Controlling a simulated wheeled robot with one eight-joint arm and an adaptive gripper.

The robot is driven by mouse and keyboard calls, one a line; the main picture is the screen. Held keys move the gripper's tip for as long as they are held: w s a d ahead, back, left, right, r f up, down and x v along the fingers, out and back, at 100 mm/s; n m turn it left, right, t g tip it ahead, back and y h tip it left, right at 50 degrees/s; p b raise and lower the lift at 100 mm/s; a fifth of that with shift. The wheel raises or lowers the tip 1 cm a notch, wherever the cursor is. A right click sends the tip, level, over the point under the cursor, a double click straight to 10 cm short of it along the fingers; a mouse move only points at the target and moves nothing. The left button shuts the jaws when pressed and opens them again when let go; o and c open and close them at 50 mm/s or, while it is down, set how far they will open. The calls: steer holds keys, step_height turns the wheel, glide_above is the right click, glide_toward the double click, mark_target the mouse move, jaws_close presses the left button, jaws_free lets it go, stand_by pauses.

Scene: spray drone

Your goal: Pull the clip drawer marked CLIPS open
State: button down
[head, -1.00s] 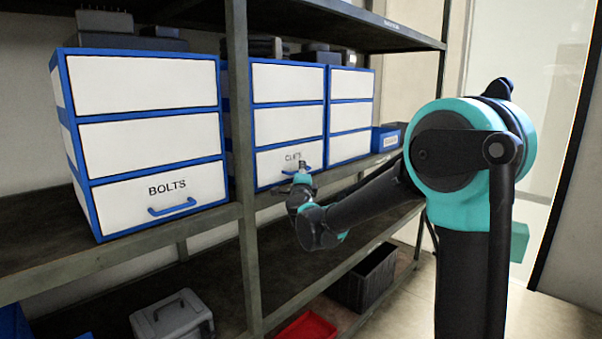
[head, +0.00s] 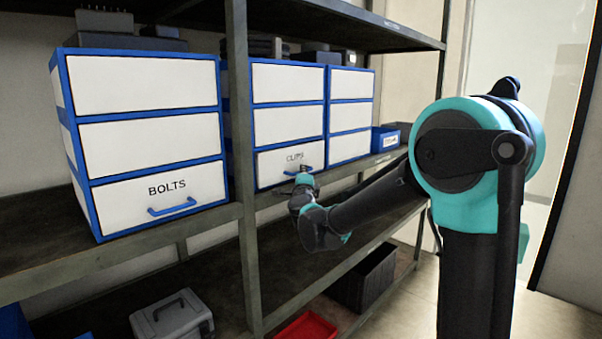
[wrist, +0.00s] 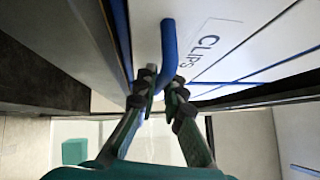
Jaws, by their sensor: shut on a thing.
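The drawer marked CLIPS (head: 275,172) is the bottom white front of the middle blue-framed cabinet. Its front looks flush with the cabinet. In the wrist view, the drawer front (wrist: 235,25) shows the CLIPS lettering beside a blue bar handle (wrist: 168,45). My gripper (wrist: 160,92) is shut on the blue handle, with one dark fingertip on each side of it near its end. In the head view, my gripper (head: 304,181) is at the drawer's lower right and hides part of the handle.
A cabinet with a BOLTS drawer (head: 150,201) stands to the left, past a shelf upright (head: 240,150). A white-fronted drawer stack (head: 350,116) and small blue bin (head: 386,138) stand to the right. The shelf's front edge runs below my gripper.

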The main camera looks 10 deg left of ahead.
steer(key=s+d, duration=1)
steer(key=d, duration=0.3)
steer(key=shift+s+d, duration=0.2)
steer(key=shift+s, duration=0.1)
steer(key=c, duration=1.6)
jaws_free()
steer(key=s+d+f, duration=0.1)
steer(key=s, duration=1)
steer(key=shift+s+d+f, duration=0.15)
steer(key=shift+s+f, duration=0.2)
steer(key=shift+s, duration=0.05)
